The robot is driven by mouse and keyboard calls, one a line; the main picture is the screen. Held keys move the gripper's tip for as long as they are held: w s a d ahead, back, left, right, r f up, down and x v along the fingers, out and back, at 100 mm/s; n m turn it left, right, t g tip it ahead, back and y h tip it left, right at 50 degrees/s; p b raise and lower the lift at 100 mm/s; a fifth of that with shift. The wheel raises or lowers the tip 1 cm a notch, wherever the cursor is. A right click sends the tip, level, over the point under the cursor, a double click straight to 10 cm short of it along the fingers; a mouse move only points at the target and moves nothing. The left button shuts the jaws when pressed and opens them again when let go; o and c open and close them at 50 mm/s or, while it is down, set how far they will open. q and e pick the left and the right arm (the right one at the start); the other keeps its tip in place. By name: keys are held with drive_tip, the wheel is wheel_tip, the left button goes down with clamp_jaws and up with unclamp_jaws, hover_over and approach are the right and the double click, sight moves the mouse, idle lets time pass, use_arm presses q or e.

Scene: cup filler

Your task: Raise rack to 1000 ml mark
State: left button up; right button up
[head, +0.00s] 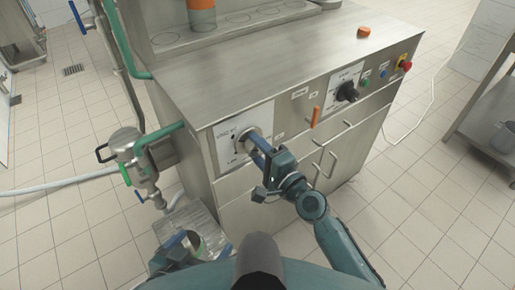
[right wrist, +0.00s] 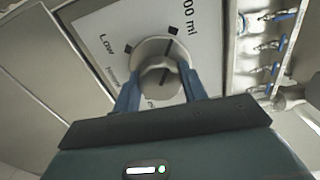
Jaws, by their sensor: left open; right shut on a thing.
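My right gripper (head: 259,148) is shut on the round grey knob (head: 247,138) on the left white panel of the steel machine. In the right wrist view, the blue fingers stand on either side of the knob (right wrist: 160,75). A dark line on the knob lies near the square mark beside "00 ml" (right wrist: 187,18); the rest of that number is cut off. Another square mark sits by "Low" (right wrist: 107,44). My left gripper (head: 190,240) is open, low at the left, near the steel box. I cannot tell which part is the rack.
The machine front also has an orange handle (head: 315,115), a black knob (head: 347,92) and several coloured buttons. An orange-banded cylinder (head: 202,18) stands on top. A steel vessel (head: 130,155) with a green pipe is at the left.

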drive_tip(key=o, duration=1)
drive_tip(key=shift+c, duration=0.2)
drive_tip(key=shift+s+d, duration=0.1)
drive_tip(key=b+v, duration=0.1)
drive_tip(key=v, duration=1.2)
drive_tip(key=shift+b, duration=0.4)
